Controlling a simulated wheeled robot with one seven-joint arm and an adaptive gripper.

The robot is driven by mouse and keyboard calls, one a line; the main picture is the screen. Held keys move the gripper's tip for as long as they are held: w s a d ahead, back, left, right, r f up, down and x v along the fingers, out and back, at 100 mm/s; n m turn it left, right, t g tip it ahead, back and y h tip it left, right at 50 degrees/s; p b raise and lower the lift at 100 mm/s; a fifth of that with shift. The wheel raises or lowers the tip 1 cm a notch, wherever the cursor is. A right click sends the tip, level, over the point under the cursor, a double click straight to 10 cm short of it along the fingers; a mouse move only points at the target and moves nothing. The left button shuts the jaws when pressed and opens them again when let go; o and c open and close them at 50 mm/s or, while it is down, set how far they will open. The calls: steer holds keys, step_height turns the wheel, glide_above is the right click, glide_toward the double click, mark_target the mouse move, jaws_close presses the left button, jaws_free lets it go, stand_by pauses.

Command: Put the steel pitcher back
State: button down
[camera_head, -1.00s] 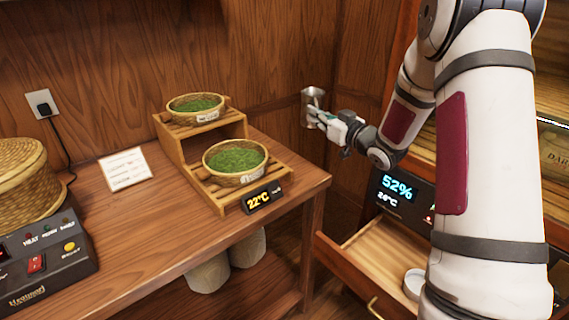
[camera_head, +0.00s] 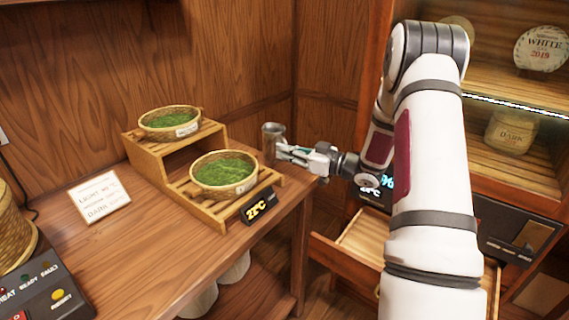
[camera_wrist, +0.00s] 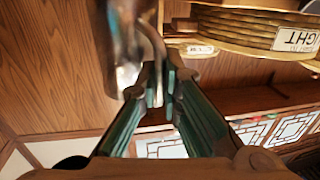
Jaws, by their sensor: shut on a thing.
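The steel pitcher (camera_head: 272,143) is a small grey metal cup in the head view, upright just right of the front tea basket. My gripper (camera_head: 284,152) is shut on it from the right side. In the wrist view the pitcher (camera_wrist: 126,45) fills the upper middle, and my gripper's fingers (camera_wrist: 160,88) close on its handle. The pitcher is near the right end of the wooden table (camera_head: 150,240). I cannot tell whether its base touches the surface.
A stepped wooden rack (camera_head: 150,160) holds two baskets of green leaves, with a temperature display (camera_head: 258,206) in front. A card (camera_head: 99,197) and a control box (camera_head: 50,295) are at left. An open drawer (camera_head: 345,262) and a lit cabinet (camera_head: 490,90) are at right.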

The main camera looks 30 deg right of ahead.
steer(key=shift+f, duration=1.85)
steer(key=shift+f+b, duration=0.2)
steer(key=shift+b, duration=0.1)
steer(key=c, duration=2)
jaws_free()
steer(key=shift+c, duration=0.2)
